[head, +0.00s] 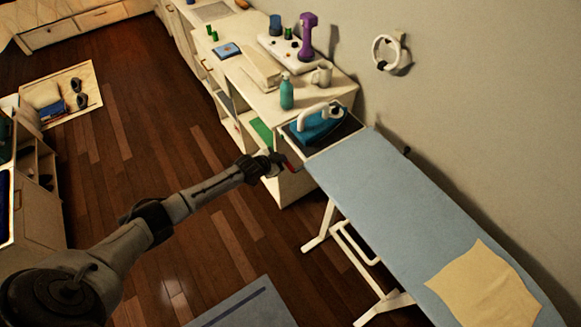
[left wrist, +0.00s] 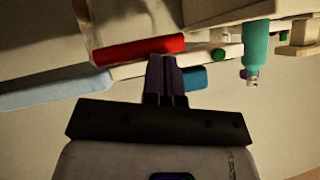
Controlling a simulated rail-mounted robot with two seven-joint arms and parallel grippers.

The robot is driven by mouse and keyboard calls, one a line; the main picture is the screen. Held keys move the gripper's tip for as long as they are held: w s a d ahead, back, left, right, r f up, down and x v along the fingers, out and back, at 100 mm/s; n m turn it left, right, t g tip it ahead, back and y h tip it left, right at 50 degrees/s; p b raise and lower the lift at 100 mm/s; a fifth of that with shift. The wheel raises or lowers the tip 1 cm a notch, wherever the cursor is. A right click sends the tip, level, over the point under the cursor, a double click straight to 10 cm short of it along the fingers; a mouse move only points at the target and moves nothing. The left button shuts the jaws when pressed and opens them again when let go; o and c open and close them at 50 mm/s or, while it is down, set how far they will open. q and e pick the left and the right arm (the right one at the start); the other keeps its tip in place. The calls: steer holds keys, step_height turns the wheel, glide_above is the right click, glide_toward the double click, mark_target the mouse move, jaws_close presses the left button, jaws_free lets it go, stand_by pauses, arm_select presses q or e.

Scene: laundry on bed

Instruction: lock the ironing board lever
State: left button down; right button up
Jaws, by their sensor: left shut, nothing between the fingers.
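The ironing board (head: 385,205) with a light blue cover stands along the wall at the right of the head view. Its red lever (head: 291,166) shows as a small red bit at the board's near end, beside my left gripper (head: 280,162). In the left wrist view the red lever (left wrist: 138,49) is a long bar across the upper middle. The closed fingertips of my left gripper (left wrist: 166,60) overlap the lever's lower edge there, with nothing between them. I cannot tell whether they touch it. My right gripper is out of view.
A teal iron (head: 319,128) rests at the board's end, close to a cabinet (head: 340,88) holding a teal bottle (head: 287,92) and other items. A beige cloth (head: 482,285) lies on the board. White legs (head: 322,228) stand below it. The wooden floor (head: 150,140) at left is mostly open.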

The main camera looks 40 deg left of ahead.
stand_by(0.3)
arm_select(q)
steer(key=s+a+r+p, duration=0.2)
steer(key=s+r+p, duration=0.2)
steer(key=s+r, duration=0.4)
steer(key=shift+s+a+r, duration=0.35)
steer(key=shift+r, duration=0.4)
stand_by(0.4)
